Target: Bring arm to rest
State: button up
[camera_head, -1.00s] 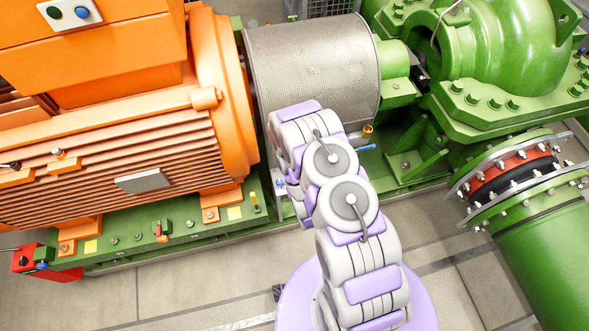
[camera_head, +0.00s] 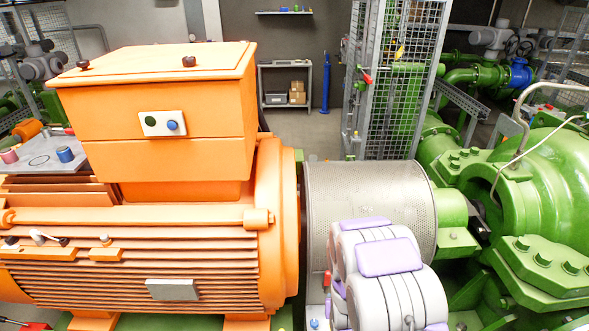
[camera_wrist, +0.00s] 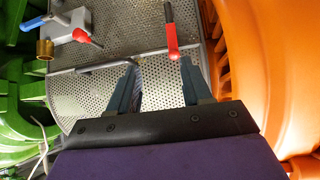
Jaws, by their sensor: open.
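My gripper (camera_wrist: 159,70) shows in the wrist view with its two dark fingers apart and nothing between them. Behind the fingers is a grey perforated guard (camera_wrist: 80,98). A red-handled lever (camera_wrist: 171,28) lies beyond the fingertips, apart from them. In the head view my pale grey and purple arm covers part of the perforated guard (camera_head: 335,190). The gripper itself is out of sight in that view.
The orange motor (camera_head: 150,255) fills the left and the green pump (camera_head: 545,180) the right. A mesh cage (camera_head: 400,80) stands behind. In the wrist view, a blue handle (camera_wrist: 45,20) and brass fitting (camera_wrist: 45,49) are at upper left.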

jog(key=s+r+g+b, duration=0.6)
jog(key=s+r, duration=0.5)
jog(key=s, duration=0.2)
jog(key=s+r+g+b, duration=0.2)
jog(key=s+r, duration=0.2)
jog(key=s, duration=0.7)
jog(key=s+r+g+b, duration=0.3)
jog(key=s+r, duration=0.1)
jog(key=s, duration=0.8)
jog(key=shift+s, duration=0.25)
jog(key=shift+d+r, duration=0.1)
